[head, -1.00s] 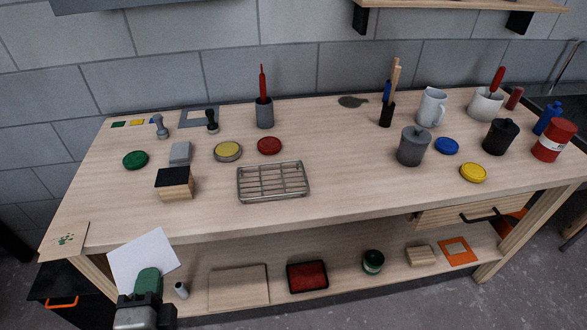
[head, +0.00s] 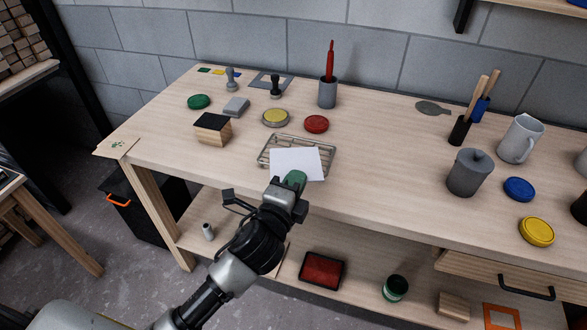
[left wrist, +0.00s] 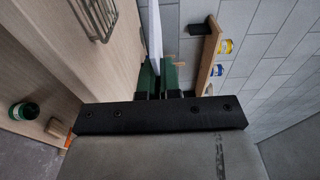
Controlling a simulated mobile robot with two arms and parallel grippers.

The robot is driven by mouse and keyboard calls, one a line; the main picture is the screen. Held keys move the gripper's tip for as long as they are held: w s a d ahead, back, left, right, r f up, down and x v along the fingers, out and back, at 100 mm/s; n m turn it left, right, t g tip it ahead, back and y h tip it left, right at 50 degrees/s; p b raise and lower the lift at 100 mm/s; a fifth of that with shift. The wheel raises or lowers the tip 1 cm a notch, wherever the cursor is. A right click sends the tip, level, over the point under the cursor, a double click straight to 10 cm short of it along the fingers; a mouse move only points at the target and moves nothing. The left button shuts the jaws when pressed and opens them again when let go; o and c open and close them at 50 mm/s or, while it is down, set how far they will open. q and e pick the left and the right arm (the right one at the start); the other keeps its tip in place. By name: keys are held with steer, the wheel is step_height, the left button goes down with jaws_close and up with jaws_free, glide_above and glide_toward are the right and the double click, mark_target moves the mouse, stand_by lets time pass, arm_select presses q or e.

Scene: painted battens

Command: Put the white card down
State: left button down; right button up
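The white card (head: 297,162) is in the head view, in front of the wire rack (head: 327,156) and hiding much of it. My left gripper (head: 294,180) has green fingertips and is shut on the card's near edge. In the left wrist view the card (left wrist: 154,35) shows nearly edge-on between the green fingers (left wrist: 160,78). There a gap shows between the card and the rack (left wrist: 93,20), so the card is held above the bench, roughly level. My right gripper is in neither view.
On the workbench (head: 390,190), yellow (head: 276,118) and red (head: 316,124) round pads lie behind the rack. A black-topped wooden block (head: 213,130) stands to its left, a grey lidded pot (head: 468,174) to its right. Bare wood lies between rack and pot.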

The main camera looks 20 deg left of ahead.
arm_select(q)
steer(key=w+a+f, duration=0.1)
steer(key=w+f, duration=0.1)
steer(key=w, duration=0.1)
steer(key=w+a+f, duration=0.1)
steer(key=w, duration=0.1)
steer(key=w+a+f, duration=0.1)
steer(key=w+f, duration=0.1)
steer(key=w, duration=0.1)
steer(key=shift+w+a+f, duration=0.35)
steer(key=shift+a, duration=0.05)
steer(key=shift+w+f, duration=0.1)
steer(key=shift+f, duration=0.15)
steer(key=shift+f+b, duration=0.3)
steer(key=shift+f, duration=1.5)
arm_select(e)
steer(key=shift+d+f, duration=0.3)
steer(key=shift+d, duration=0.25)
arm_select(q)
steer(key=shift+f, duration=0.25)
steer(key=c, duration=1.3)
jaws_free()
steer(key=shift+c, duration=0.2)
steer(key=shift+r, duration=0.1)
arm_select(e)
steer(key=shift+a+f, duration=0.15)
